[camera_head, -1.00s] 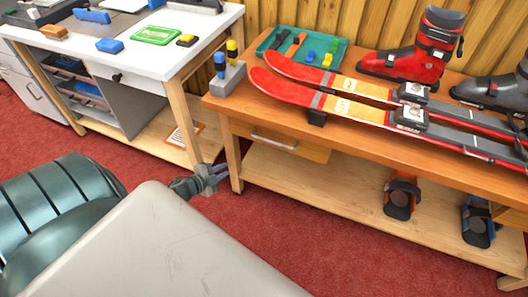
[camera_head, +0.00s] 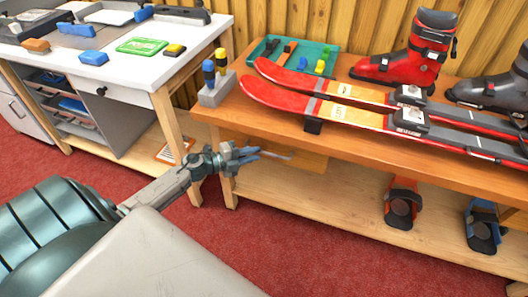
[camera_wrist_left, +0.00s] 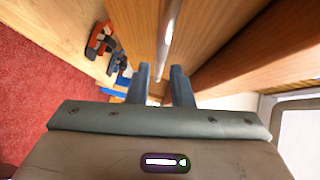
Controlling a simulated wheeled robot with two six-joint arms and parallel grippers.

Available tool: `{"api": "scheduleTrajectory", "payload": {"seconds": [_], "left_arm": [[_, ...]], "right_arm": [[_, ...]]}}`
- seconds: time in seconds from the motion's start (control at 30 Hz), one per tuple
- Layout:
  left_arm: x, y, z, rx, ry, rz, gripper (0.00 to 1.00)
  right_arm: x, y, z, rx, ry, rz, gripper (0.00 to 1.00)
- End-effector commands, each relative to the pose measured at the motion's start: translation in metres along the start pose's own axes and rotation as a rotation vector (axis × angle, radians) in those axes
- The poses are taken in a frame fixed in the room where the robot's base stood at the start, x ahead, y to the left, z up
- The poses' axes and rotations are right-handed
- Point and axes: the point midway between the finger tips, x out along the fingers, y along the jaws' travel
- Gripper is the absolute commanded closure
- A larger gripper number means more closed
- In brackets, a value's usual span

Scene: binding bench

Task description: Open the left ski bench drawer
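The left ski bench drawer (camera_head: 312,162) is a wooden front under the left end of the ski bench top (camera_head: 430,163); it looks closed. Its pale metal handle (camera_head: 279,155) is partly hidden by my left gripper (camera_head: 258,153), which is in front of the drawer's left part. In the left wrist view, the handle (camera_wrist_left: 172,35) runs lengthwise ahead of my left gripper (camera_wrist_left: 161,75), in line with the gap between its fingers. The fingers are apart. I cannot tell whether they reach around the handle. My right gripper is not in view.
Red skis (camera_head: 330,108), a red boot (camera_head: 410,55) and a teal tray (camera_head: 295,57) stand on the bench. Bindings (camera_head: 401,203) are on its lower shelf. A white-topped workbench (camera_head: 140,70) stands left. Red carpet is clear in front.

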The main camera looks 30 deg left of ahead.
Motion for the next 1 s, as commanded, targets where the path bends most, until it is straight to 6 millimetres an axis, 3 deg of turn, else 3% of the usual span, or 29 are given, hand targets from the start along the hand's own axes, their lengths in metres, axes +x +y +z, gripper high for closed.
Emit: {"api": "scheduleTrajectory", "payload": {"seconds": [0.1,0.33,0.63,0.67,0.77,1.0], "left_arm": [[0.021,-0.002,-0.001,-0.002,0.0,-0.004,0.8],[0.042,0.0,0.0,-0.001,-0.001,0.0,0.8],[0.045,0.0,0.0,-0.001,-0.001,0.0,0.8],[0.045,0.0,0.0,-0.001,-0.001,0.0,0.82],[0.045,0.0,0.0,-0.001,-0.001,0.0,1.0],[0.044,0.0,0.0,-0.001,-0.001,0.001,1.0]], "right_arm": [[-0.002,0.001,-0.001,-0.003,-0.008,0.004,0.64],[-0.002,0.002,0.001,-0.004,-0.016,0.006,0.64],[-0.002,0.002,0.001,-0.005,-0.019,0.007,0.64],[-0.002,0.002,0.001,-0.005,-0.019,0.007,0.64],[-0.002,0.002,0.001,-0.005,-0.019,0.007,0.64],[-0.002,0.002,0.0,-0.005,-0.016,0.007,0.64]]}}
